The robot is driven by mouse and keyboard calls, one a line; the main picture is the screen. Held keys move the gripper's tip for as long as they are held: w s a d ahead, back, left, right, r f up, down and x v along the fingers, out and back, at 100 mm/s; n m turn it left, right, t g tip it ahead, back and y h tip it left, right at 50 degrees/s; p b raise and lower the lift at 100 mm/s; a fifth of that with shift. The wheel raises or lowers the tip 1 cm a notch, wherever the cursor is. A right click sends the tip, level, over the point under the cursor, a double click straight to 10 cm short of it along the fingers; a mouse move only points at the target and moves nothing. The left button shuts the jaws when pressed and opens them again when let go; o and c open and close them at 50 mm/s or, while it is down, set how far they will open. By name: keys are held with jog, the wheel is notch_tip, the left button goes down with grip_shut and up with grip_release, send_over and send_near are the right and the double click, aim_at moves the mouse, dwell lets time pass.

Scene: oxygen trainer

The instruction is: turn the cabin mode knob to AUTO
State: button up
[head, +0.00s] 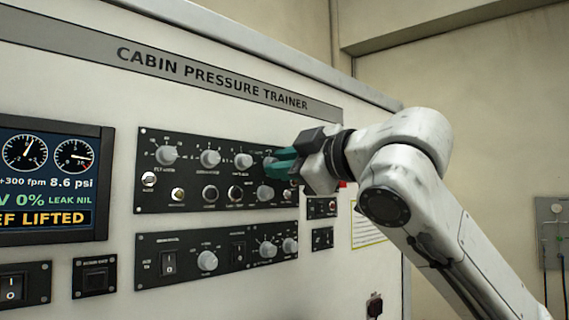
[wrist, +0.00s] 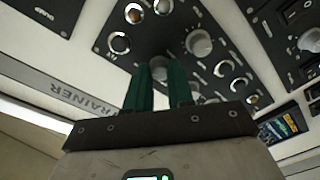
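The black upper control panel (head: 190,201) carries a row of grey knobs along its top and a mixed row below. My gripper (head: 276,162) has teal fingers reaching in at the right end of the top row. In the wrist view, my gripper (wrist: 160,80) has its two fingers a little apart, with a grey knob (wrist: 159,69) showing partly in the gap at their tips. Whether the fingers press on it is not clear. The labels are too small to read, so I cannot tell which knob is cabin mode or where it points. Another grey knob (head: 265,193) sits just below the fingers.
A lower panel (head: 190,270) holds more knobs and rocker switches. Small switch panels (head: 322,208) sit to the right, below my gripper. A display screen (head: 50,180) is at the left. The space in front of the left part of the upper panel is clear.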

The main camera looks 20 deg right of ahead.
grip_shut()
jog(key=shift+n, duration=0.4)
jog(key=n+h+p, duration=0.1)
jog(key=n, duration=1.7)
jog(key=shift+a, duration=0.15)
jog(key=shift+n, duration=0.4)
jog(key=o, duration=0.5)
grip_release()
jog(key=shift+r, duration=0.15)
jog(key=shift+s, duration=0.1)
